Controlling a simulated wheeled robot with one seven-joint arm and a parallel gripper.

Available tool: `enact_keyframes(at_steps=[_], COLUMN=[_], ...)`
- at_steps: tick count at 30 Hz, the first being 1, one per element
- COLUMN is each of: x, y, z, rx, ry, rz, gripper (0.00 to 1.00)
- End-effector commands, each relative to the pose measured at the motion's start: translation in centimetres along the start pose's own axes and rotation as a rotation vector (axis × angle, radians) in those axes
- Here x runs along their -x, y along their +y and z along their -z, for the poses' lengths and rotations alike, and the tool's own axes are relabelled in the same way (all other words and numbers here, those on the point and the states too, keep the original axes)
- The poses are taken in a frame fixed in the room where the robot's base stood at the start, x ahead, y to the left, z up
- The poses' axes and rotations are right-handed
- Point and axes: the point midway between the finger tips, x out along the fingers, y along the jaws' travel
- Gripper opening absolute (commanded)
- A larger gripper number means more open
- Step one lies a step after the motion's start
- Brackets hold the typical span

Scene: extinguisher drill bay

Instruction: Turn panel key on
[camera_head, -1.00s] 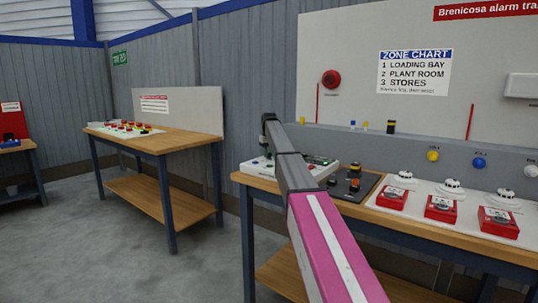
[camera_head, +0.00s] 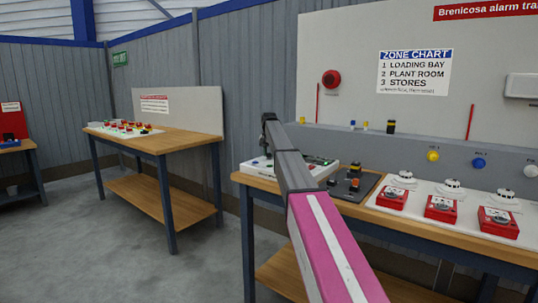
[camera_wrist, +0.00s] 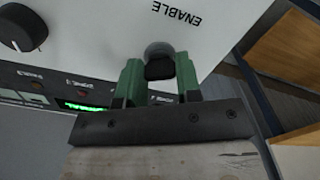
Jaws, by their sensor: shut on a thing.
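The white panel (camera_wrist: 110,35) fills the upper left of the wrist view, with the word ENABLE printed on it. My gripper (camera_wrist: 158,75) is shut on a dark panel key (camera_wrist: 160,69) set in a round grey collar on the panel. Its green fingers stand on both sides of the key, and part of the key is hidden between them. In the head view the panel (camera_head: 258,168) lies on the right bench, and my arm hides its middle and my fingertips.
A black knob (camera_wrist: 20,28) and a lit green display (camera_wrist: 78,106) are on the panel. Beside it is a dark board (camera_head: 350,185) with knobs. Red call points (camera_head: 441,208) and white detectors (camera_head: 452,187) line the bench (camera_head: 440,238). Another bench (camera_head: 160,145) stands left.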

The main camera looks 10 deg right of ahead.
Motion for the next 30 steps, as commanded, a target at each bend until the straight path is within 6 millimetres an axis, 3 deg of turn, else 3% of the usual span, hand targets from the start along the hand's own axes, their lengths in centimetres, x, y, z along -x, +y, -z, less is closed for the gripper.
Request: enact_keyframes(at_steps=[9,10,12,23,30], x=[0.0,0.0,0.0,0.2,2.4], y=[0.0,0.0,0.0,0.0,0.0], z=[0.0,0.0,0.0,0.0,0.1], rx=[-0.004,-0.004,-0.003,-0.002,-0.002], ry=[0.001,0.000,0.000,0.000,0.002], rz=[0.000,0.000,0.000,0.000,0.000], gripper=[0.08,0.35,0.57,0.57,0.57])
